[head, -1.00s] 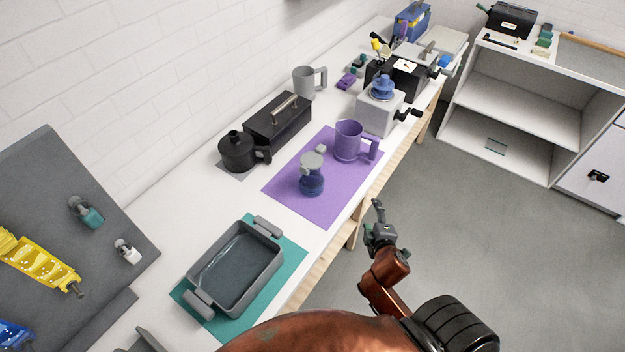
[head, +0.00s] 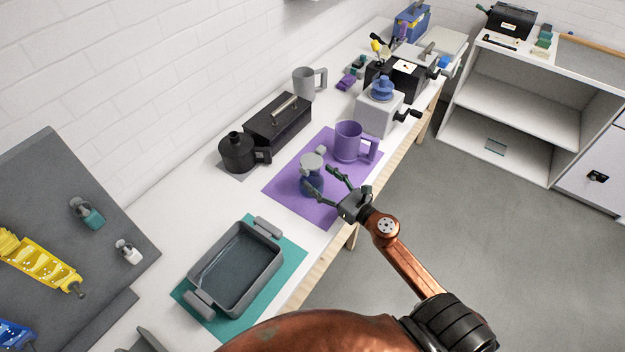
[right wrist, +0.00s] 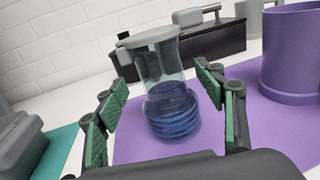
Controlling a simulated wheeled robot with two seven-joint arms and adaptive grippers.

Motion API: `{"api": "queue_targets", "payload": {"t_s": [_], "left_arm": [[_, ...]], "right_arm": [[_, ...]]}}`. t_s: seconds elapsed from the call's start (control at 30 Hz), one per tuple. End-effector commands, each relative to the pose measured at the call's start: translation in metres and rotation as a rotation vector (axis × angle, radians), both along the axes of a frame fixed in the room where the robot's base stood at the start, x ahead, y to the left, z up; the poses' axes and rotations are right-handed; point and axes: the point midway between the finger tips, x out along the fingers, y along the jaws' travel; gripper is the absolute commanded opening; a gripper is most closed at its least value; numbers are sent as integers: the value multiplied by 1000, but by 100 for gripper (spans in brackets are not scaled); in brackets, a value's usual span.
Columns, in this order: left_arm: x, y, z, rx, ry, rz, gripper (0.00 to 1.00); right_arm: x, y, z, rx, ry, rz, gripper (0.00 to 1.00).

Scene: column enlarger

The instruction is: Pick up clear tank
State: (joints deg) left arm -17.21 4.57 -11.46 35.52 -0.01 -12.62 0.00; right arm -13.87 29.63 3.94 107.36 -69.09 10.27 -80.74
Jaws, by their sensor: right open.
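The clear tank (head: 312,178) stands upright on the purple mat (head: 300,207), with a grey lid and dark blue contents in its lower part. In the right wrist view the tank (right wrist: 169,95) stands ahead, between the green-padded fingers. My right gripper (head: 322,182) is open, with its fingers reaching toward the tank from the right. In the right wrist view the gripper (right wrist: 165,120) has one finger on each side of the tank, and I cannot tell whether they touch it. My left gripper is not in view.
A purple mug (head: 349,141) stands behind the tank on the same mat. A black pot (head: 236,152) and a black box (head: 278,124) stand to the left. A grey tray (head: 238,266) lies on a teal mat in front. The floor at right is clear.

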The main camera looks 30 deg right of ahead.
Motion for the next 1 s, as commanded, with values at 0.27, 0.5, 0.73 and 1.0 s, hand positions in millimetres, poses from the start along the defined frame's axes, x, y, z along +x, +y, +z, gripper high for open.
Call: {"api": "queue_targets", "payload": {"t_s": [0.27,0.5,0.73,1.0], "left_arm": [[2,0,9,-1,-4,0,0],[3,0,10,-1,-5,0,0],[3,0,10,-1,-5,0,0],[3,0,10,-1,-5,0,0]], "right_arm": [[39,6,2,1,-2,0,63],[49,8,-1,2,0,-1,63],[49,8,-1,3,1,-1,56],[48,8,-1,3,1,-1,37]]}}
